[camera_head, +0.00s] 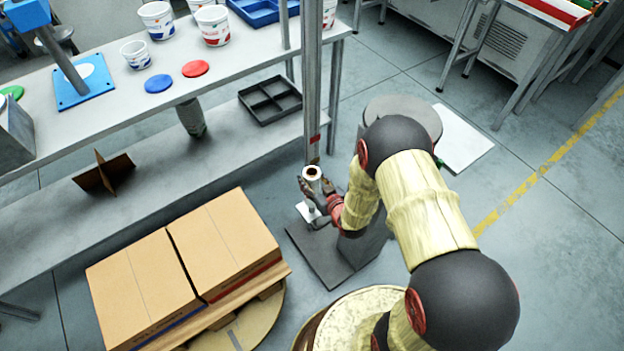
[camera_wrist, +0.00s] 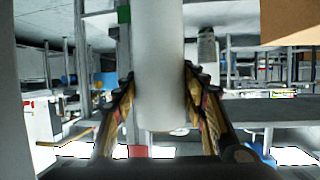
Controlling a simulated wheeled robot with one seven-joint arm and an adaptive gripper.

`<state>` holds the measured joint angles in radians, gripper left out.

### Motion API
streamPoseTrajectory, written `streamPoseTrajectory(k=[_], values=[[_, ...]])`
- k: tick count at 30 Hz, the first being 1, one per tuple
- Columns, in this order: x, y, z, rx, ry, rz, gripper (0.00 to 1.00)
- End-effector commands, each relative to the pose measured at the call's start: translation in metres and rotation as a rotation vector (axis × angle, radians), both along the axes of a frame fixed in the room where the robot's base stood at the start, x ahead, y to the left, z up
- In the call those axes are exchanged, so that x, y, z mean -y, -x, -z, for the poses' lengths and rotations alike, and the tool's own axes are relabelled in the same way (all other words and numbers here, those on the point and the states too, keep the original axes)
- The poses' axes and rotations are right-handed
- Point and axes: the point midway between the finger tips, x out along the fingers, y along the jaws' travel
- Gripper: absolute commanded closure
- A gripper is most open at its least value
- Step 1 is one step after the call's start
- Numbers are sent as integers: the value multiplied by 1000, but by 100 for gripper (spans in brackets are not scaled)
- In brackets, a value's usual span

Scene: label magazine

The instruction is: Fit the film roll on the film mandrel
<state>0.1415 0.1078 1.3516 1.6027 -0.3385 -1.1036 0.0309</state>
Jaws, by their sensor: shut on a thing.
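The film roll (camera_head: 312,173) is a white cylinder with a brown core showing at its upper end. My gripper (camera_head: 316,187) is shut on it, with a finger on either side, and holds it upright beside the lower part of a tall grey post. In the wrist view the white film roll (camera_wrist: 160,60) stands between the two fingers of my gripper (camera_wrist: 159,88). I cannot make out the film mandrel for certain; the roll and fingers cover part of the area below them. A small white piece (camera_head: 307,212) shows under the roll.
The grey post (camera_head: 312,80) rises close to the roll, above a dark base plate (camera_head: 318,262). Cardboard boxes (camera_head: 185,265) on a pallet stand to the left. A workbench (camera_head: 110,115) with cups and a lower shelf with a black divided tray (camera_head: 270,103) lie behind.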

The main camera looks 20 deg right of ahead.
Motion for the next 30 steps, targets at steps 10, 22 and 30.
streamPoseTrajectory(k=[10,22,30], values=[[0,0,8,1,0,0,100],[0,0,17,0,0,0,100],[0,0,22,1,0,0,100]])
